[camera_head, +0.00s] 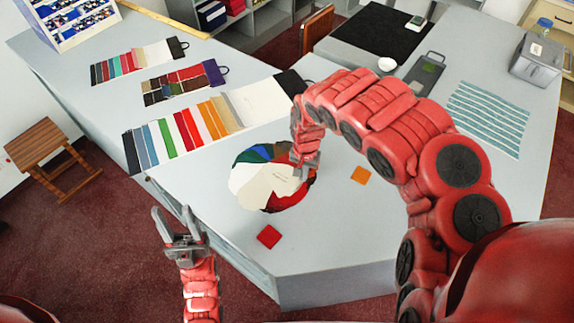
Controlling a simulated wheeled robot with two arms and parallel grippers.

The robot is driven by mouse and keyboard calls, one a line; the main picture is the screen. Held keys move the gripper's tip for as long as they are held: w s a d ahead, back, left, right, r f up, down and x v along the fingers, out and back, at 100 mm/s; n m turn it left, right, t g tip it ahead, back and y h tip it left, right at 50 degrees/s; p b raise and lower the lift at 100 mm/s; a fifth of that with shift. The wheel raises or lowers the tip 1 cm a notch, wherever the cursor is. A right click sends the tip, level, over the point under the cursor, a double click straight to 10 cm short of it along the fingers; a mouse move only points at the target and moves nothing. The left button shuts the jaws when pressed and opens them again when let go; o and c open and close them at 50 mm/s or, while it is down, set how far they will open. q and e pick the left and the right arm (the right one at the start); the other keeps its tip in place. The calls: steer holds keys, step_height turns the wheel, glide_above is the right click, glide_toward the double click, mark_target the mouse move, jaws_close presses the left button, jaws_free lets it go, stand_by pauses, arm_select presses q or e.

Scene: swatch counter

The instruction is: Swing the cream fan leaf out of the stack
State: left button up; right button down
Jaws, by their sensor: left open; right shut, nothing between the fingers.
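A round fan of colored leaves lies on the grey counter. Its cream leaf (262,184) is on top and covers much of the left and middle of the fan. Green and blue leaves (258,152) show at the back, and red leaves (296,199) at the front right. My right gripper (303,171) is shut and empty at the right side of the fan, over or against the cream leaf's right end; I cannot tell whether it touches. My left gripper (176,222) is open and empty, in front of the counter's left edge, away from the fan.
A red swatch (269,236) and an orange swatch (361,175) lie near the fan. Long swatch cards (205,128) lie behind it. A striped teal sheet (488,118), a grey box (537,58) and a white bowl (387,64) are at the right. The front counter is otherwise clear.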

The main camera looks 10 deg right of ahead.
steer(key=shift+s+a+m, duration=0.6)
steer(key=shift+s+m, duration=0.25)
steer(key=shift+m, duration=0.25)
steer(key=shift+w+d+r, duration=0.1)
steer(key=shift+w+d, duration=0.05)
steer(key=shift+w+d+r, duration=0.1)
steer(key=shift+r, duration=0.25)
